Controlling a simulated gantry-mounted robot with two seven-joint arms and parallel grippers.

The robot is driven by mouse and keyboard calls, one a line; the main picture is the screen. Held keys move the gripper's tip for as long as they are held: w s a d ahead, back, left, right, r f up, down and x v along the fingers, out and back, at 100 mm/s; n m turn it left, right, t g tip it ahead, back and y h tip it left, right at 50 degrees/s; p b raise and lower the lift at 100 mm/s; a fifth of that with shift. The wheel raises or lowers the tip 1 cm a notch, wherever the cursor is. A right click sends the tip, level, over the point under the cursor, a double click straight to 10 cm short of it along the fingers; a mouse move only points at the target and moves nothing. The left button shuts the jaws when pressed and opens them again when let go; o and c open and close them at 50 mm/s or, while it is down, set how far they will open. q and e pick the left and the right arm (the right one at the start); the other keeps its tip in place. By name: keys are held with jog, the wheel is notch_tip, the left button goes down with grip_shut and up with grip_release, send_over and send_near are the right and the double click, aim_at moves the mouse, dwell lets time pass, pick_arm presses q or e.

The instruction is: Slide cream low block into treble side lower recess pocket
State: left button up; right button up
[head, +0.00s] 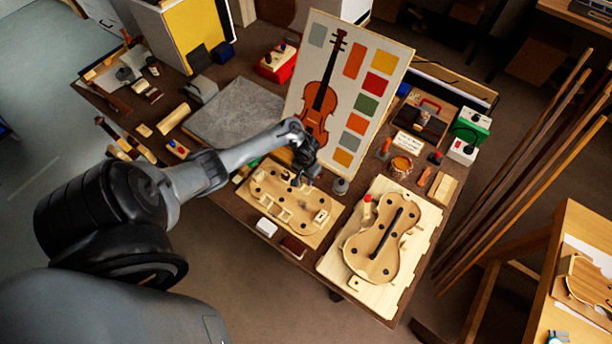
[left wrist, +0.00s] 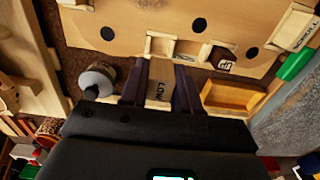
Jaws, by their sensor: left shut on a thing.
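My left gripper (head: 303,182) is over the upper right edge of the violin mould (head: 262,190) in the head view. The block's far end points at a small cream-walled recess (left wrist: 160,45) at the mould's edge. Whether the block touches the recess I cannot tell; whether this is the treble side lower recess pocket is also unclear. In the head view the block is hidden by the gripper. My right gripper is not in view.
A shallow wooden tray (left wrist: 232,98) and a grey round-topped container (left wrist: 98,76) flank the gripper. A painted violin board (head: 342,85) stands behind; a violin body form (head: 378,250) lies right.

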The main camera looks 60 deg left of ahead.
pick_arm(q)
jog(key=shift+f+b, duration=1.3)
jog(key=shift+f, duration=1.05)
jog(key=shift+p, duration=0.4)
jog(key=shift+p, duration=0.3)
jog(key=shift+p, duration=0.35)
jog(key=shift+f+b, duration=0.65)
jog(key=shift+f, duration=0.2)
dwell(0.5)
jog(key=o, duration=1.1)
